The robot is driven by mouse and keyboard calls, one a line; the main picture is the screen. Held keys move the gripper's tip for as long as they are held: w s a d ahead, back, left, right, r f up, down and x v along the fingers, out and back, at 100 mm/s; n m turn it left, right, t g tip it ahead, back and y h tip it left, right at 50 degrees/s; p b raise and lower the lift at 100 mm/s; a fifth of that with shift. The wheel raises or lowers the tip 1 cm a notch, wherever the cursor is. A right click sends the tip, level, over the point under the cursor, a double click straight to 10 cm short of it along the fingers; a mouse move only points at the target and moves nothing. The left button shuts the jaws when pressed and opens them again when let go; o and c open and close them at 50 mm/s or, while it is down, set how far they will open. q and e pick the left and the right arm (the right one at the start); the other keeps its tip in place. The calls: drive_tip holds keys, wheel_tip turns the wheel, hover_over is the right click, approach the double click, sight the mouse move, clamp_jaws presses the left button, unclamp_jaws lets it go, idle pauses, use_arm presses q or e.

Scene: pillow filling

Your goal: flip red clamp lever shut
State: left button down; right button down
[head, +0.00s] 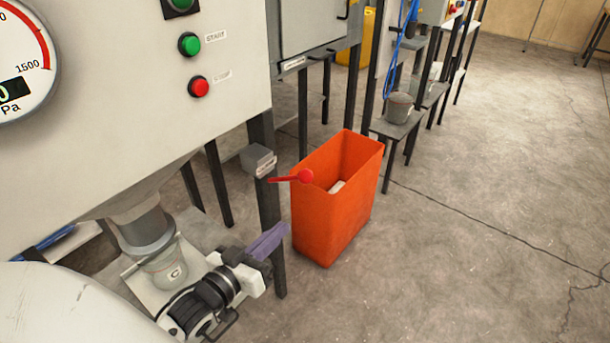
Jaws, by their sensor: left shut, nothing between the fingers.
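The red clamp lever (290,179) sticks out to the right from a small grey box (259,160) on the machine's leg. It has a round red knob at its end and lies roughly level. My left gripper (268,241) is shut and empty, with its purple-grey fingers pointing up and right. It is below the lever in the picture, apart from it, near the machine's leg. My right gripper is not in view.
An orange bin (337,205) stands on the floor behind the lever. Green (189,44) and red (199,87) buttons are on the panel above. Floor at right is clear.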

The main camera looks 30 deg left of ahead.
use_arm(q)
drive_tip(key=w+a+r+n+t, duration=0.1)
drive_tip(key=a+r+t, duration=0.1)
drive_tip(key=r, duration=0.3)
drive_tip(key=w+a+r+t, duration=0.2)
drive_tip(key=a+r, duration=0.1)
drive_tip(key=r, duration=0.2)
wheel_tip(320, 180, up, 2)
hover_over(289, 180)
drive_tip(key=s+d, duration=0.2)
drive_tip(key=shift+s+d+f, duration=0.1)
drive_tip(key=shift+d+f, duration=0.1)
drive_tip(key=shift+f, duration=0.45)
drive_tip(key=shift+w+d+f, duration=0.1)
drive_tip(key=shift+d+f, duration=0.15)
drive_tip(key=shift+f, duration=0.4)
drive_tip(key=shift+s+d+f, duration=0.1)
drive_tip(key=shift+d+f, duration=0.1)
drive_tip(key=shift+f, duration=0.45)
drive_tip(key=shift+d, duration=0.1)
